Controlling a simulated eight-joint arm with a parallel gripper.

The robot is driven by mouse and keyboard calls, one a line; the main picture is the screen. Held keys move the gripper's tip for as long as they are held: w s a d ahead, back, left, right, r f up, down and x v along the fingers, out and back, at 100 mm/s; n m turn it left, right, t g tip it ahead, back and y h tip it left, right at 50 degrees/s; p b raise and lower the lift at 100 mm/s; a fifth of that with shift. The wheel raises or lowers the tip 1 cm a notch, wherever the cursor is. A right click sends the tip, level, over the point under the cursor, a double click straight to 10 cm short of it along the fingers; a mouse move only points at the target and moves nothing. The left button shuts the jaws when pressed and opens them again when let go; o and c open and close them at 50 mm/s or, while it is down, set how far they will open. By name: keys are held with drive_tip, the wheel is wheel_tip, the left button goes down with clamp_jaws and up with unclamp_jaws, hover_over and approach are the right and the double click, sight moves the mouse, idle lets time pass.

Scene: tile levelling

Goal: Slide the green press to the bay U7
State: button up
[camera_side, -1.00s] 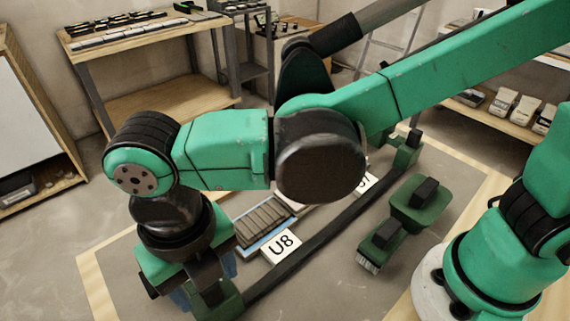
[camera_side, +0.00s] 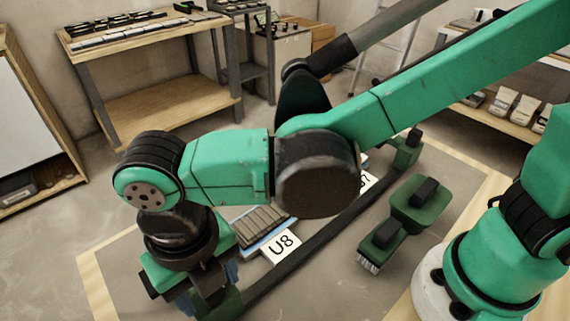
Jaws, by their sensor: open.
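My gripper (camera_side: 210,287) points down at the lower left, by the near end of the dark rail (camera_side: 330,228). Its bluish fingers stand apart. A dark green block (camera_side: 222,303) sits at that rail end, partly hidden by the gripper; I cannot tell whether it is the press or a rail bracket, or whether the fingers touch it. The white U8 sign (camera_side: 282,246) lies beside the rail next to a grey ribbed tile panel on blue (camera_side: 260,228). The U7 sign (camera_side: 367,183) shows partly farther along the rail, its bay mostly hidden behind my arm.
Another dark green block (camera_side: 406,151) stands at the rail's far end. A green tool with a black handle (camera_side: 420,203) and a green brush (camera_side: 381,246) lie right of the rail. A wooden workbench (camera_side: 150,45) stands at the back left. Bare floor shows in front of it.

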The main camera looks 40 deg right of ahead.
drive_tip(key=shift+r, duration=3.5)
